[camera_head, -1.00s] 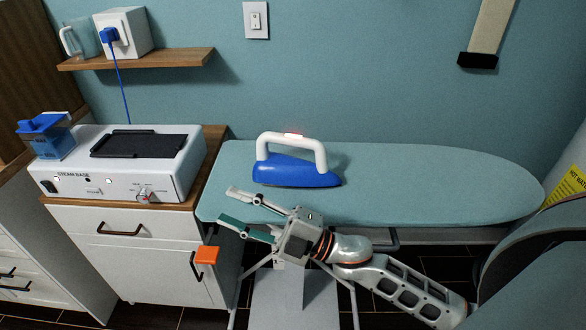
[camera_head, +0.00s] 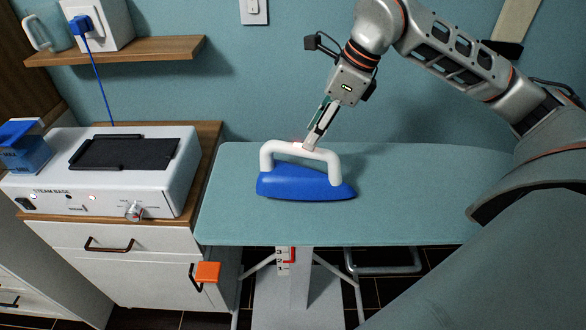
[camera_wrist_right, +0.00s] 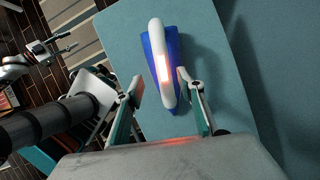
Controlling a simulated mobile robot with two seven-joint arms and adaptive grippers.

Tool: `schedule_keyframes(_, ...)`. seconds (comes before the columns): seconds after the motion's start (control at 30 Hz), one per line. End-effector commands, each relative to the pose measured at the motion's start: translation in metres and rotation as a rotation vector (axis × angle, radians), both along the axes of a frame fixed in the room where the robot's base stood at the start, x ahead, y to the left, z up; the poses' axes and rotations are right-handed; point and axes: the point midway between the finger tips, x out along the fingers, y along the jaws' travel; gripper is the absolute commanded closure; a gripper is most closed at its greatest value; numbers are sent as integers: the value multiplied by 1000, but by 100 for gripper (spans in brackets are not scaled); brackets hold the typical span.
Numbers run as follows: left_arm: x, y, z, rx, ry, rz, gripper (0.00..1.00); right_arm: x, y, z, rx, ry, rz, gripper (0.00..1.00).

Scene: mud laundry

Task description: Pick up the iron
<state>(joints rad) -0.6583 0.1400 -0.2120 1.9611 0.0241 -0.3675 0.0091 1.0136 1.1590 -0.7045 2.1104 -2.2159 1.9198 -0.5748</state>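The iron (camera_head: 305,185) has a blue body and a white arched handle, and rests on the teal ironing board (camera_head: 370,225). My right gripper (camera_head: 315,143) comes down from above and stands at the back of the handle in the head view. In the right wrist view, the gripper (camera_wrist_right: 158,88) is open, with one finger on either side of the white handle (camera_wrist_right: 160,65). The right-hand finger is close to the handle; the left-hand one stands apart from it. A red glow shows on the handle. My left gripper is not in the head view.
The white steam base (camera_head: 165,185) with a dark top plate stands on a cabinet (camera_head: 110,235) left of the board. A wooden shelf (camera_head: 130,52) above it holds a white box (camera_head: 105,25) with a blue plug. The board's front is clear.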

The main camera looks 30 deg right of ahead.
Motion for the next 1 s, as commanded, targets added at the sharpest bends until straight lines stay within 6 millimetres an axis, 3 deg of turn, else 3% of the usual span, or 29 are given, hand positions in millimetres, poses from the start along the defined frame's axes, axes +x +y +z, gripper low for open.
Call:
schedule_keyframes(0.17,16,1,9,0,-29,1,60,2,-2,-8,-11,-2,-7,62)
schedule_keyframes(0.4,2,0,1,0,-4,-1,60,8,4,-30,-9,-1,-7,62)
schedule_keyframes(0.7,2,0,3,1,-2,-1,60,15,12,-67,-8,1,-6,62)
schedule_keyframes(1.0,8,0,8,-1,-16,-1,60,18,13,-73,-8,-3,-7,62)
